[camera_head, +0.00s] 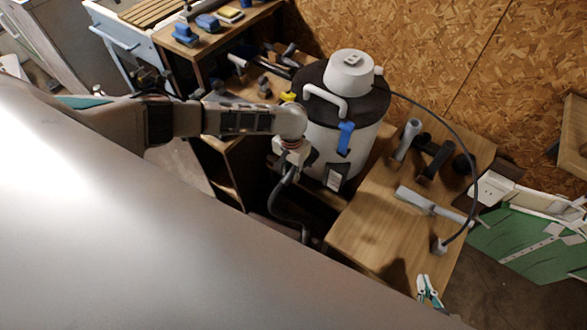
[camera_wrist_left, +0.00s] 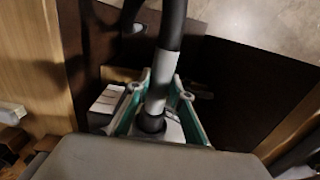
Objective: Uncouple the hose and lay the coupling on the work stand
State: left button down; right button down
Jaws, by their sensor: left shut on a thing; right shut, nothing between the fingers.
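A white and dark canister vacuum (camera_head: 345,140) stands in the middle of the head view. My left gripper (camera_head: 291,158) is at its left side, pointing down. In the left wrist view the teal fingers (camera_wrist_left: 158,105) are shut around the light grey coupling (camera_wrist_left: 161,76) of the dark hose. The hose (camera_head: 285,205) hangs from the gripper towards the floor. The far end of the coupling is hidden, so I cannot tell whether it is joined to the vacuum. The wooden work stand (camera_head: 370,225) is right of the vacuum. My right gripper (camera_head: 430,290) is shut and empty at the stand's front right corner.
Nozzles and tubes, including a long grey tool (camera_head: 430,203), lie on the stand's back and right. A black cord (camera_head: 468,150) arches over to a plug on its right edge. The stand's front left is clear. A wooden shelf (camera_head: 270,75) with tools stands left of the vacuum.

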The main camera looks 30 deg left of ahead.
aim_at(284, 181)
pick_arm(q)
jog(key=shift+s, duration=0.15)
jog(key=shift+s+a, duration=0.15)
jog(key=shift+s, duration=0.85)
jog(key=shift+s+a, duration=0.15)
jog(key=shift+s, duration=0.85)
